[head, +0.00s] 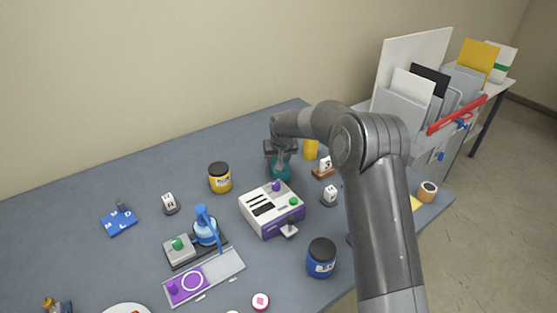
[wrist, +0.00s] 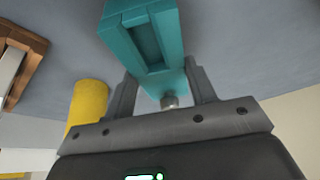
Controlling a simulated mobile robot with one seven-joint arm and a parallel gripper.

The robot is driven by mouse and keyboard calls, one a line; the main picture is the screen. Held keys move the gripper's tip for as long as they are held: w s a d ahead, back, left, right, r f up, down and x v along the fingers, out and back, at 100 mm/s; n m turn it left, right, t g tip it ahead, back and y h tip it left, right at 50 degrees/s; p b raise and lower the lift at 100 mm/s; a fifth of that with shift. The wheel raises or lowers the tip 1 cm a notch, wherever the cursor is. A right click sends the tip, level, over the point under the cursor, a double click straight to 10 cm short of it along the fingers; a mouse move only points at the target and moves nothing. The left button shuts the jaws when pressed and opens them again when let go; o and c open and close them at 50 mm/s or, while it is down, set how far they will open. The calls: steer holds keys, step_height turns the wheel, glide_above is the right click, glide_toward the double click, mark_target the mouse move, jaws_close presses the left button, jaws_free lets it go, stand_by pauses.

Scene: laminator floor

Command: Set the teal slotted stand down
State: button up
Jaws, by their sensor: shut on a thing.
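The teal slotted stand (wrist: 149,38) is between the two fingers of my gripper (wrist: 165,92) in the wrist view. Its long slot faces the camera, and a small grey knob shows at its near end. In the head view the teal stand (head: 281,170) shows below my gripper (head: 281,156), over the back part of the blue-grey table (head: 120,180). My gripper is shut on it. I cannot tell whether the stand's base touches the table.
A yellow cylinder (head: 311,149) stands close to the right of the gripper. A white and purple box (head: 272,211) is in front, and a yellow jar with a black lid (head: 220,178) is to the left. The table's back left is clear.

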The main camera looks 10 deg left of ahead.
steer(key=shift+f, duration=0.15)
steer(key=o, duration=1.2)
steer(key=shift+f, duration=0.1)
steer(key=shift+o, duration=0.2)
steer(key=s+d+r+h, duration=0.1)
steer(key=s+d+r, duration=0.5)
steer(key=r, duration=0.5)
steer(key=s+d+r, duration=0.6)
steer(key=s+r, duration=0.1)
steer(key=r, duration=0.3)
steer(key=s+d+r+m+t, duration=0.15)
steer(key=s+d+r, duration=0.35)
steer(key=s+d, duration=0.5)
steer(key=s+d+f+m, duration=0.1)
steer(key=s+d, duration=0.3)
steer(key=s, duration=0.7)
steer(key=s+d+f+m, duration=0.2)
steer(key=s+d, duration=0.2)
steer(key=s, duration=0.8)
steer(key=shift+s+f+h, duration=0.15)
steer(key=shift+f+h, duration=0.05)
steer(key=shift+h, duration=0.2)
